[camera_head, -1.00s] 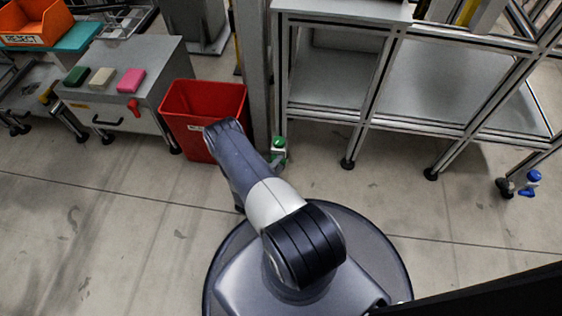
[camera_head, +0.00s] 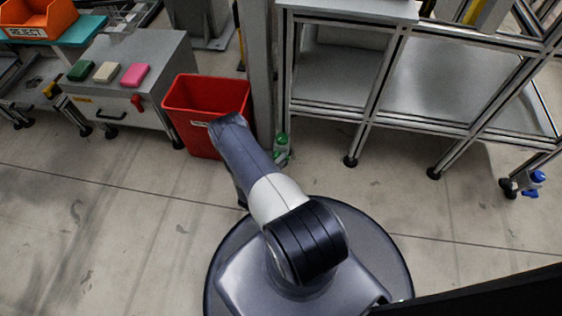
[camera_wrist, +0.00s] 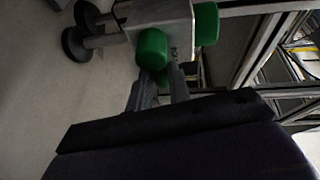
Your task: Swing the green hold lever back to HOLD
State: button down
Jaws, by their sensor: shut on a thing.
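The green hold lever (camera_wrist: 151,48) shows in the wrist view as a rounded green piece beside a pale grey block. More green (camera_wrist: 162,76) shows just below it, between my fingers. My gripper (camera_wrist: 161,85) is shut on the lever, its two grey fingers reaching up to the green. A second green part (camera_wrist: 207,23) sits on the block's right side. In the head view, a small green and white fixture (camera_head: 282,147) stands low beside the grey post, right of my arm. My fingertips are hidden there, and the lever's setting cannot be read.
A red bin (camera_head: 197,121) stands close behind my arm. The grey post (camera_head: 256,75) and a metal frame table (camera_head: 345,10) stand beside the fixture. A grey cabinet (camera_head: 160,60) with coloured blocks is at left. A blue-handled part (camera_head: 534,180) is at far right. The front floor is clear.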

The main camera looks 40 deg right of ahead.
jog(key=shift+f+m+b, duration=0.1)
jog(key=shift+m+b, duration=0.2)
jog(key=shift+m, duration=0.1)
jog(key=c, duration=1.3)
grip_release()
